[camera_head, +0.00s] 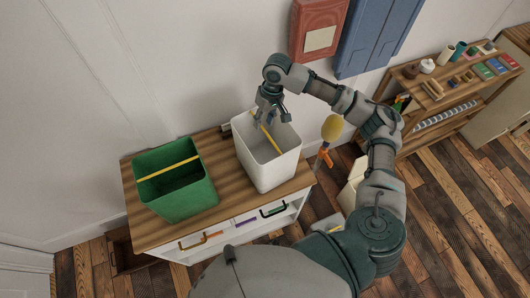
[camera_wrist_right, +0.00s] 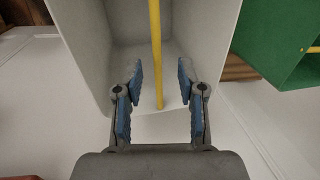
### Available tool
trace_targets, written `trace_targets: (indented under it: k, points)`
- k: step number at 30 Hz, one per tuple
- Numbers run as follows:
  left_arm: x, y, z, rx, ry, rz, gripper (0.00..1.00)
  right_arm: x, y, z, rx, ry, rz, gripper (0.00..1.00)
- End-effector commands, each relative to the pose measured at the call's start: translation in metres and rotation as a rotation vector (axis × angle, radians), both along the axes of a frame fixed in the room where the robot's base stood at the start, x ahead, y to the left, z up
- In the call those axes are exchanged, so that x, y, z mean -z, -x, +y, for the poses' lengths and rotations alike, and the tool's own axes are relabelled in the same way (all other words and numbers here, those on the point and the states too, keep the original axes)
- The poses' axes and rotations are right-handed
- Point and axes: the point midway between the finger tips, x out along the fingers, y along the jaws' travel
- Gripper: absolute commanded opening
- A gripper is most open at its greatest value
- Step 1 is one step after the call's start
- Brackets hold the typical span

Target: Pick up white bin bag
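A white open bin (camera_head: 268,172) with a yellow strip (camera_head: 270,139) across its mouth stands on the right part of a wooden cabinet top. No separate white bag can be told apart from the bin. My right gripper (camera_head: 268,117) is over the bin's back rim. In the right wrist view, the right gripper (camera_wrist_right: 160,82) is open, its blue-padded fingers apart. The yellow strip (camera_wrist_right: 156,45) lines up with the gap between them, and the white bin (camera_wrist_right: 85,45) opens beyond; I cannot tell whether the strip lies within the finger gap. My left gripper is not in view.
A green bin (camera_head: 183,197) with a yellow strip stands left of the white one on the cabinet (camera_head: 222,170). Red (camera_head: 313,15) and blue (camera_head: 375,35) wall boxes hang behind my right arm. A shelf (camera_head: 440,100) with small items stands at right.

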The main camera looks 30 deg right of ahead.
Motion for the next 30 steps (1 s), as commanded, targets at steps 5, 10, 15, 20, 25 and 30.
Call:
trace_targets:
  k: [5, 10, 15, 20, 25, 30]
  points:
    - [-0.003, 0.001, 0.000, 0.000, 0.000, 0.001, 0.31, 0.029, 0.001, 0.003, -0.001, 0.001, 0.004, 0.39]
    - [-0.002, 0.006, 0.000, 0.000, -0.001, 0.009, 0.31, 0.042, 0.000, 0.006, -0.001, 0.001, 0.001, 0.39]
    - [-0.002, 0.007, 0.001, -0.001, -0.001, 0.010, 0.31, 0.042, 0.000, 0.006, -0.001, 0.001, 0.001, 0.39]
    - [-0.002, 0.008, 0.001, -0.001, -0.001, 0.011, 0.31, 0.042, 0.000, 0.007, -0.001, 0.001, 0.001, 0.07]
    - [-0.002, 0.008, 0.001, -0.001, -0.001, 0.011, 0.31, 0.042, 0.000, 0.006, -0.001, 0.001, 0.001, 0.00]
    - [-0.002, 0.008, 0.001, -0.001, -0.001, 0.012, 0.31, 0.042, 0.000, 0.006, -0.001, 0.001, 0.001, 0.00]
